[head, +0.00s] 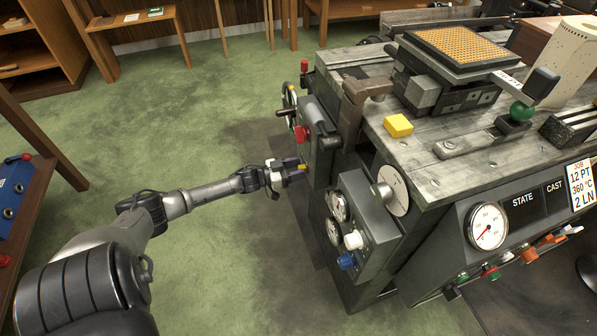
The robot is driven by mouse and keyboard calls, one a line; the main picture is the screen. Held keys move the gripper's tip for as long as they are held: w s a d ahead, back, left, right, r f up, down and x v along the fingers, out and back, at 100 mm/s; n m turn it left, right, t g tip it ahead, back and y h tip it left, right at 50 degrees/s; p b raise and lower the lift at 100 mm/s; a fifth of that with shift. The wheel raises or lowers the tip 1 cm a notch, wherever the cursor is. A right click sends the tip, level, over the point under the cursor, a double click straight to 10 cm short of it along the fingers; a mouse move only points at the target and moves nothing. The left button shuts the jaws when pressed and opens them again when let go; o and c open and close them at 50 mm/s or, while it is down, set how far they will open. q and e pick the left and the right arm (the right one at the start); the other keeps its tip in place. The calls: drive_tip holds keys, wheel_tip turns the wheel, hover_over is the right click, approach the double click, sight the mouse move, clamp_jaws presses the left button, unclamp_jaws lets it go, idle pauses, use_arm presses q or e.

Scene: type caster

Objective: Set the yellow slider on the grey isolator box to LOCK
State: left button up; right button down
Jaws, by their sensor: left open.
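The grey isolator box (318,138) is mounted on the left side of the type caster, with a red knob (300,133) on its face. A small yellow piece (303,167) shows low on the box, at my left gripper's fingertips; it looks like the slider, but it is too small to read its position or any LOCK label. My left gripper (293,172) is open and reaches the box's lower part from the left. I cannot tell whether its fingers touch the yellow piece. My right gripper is not in view.
A grey panel with gauges and white and blue knobs (352,240) sits just right of the gripper. A yellow block (398,125) lies on the caster's worn top (440,170). A wooden table (30,215) stands at the left. The green floor between is clear.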

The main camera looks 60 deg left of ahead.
use_arm(q)
drive_tip(key=shift+w+d, duration=0.1)
drive_tip(key=shift+w, duration=0.35)
drive_tip(key=shift+c, duration=0.3)
clamp_jaws()
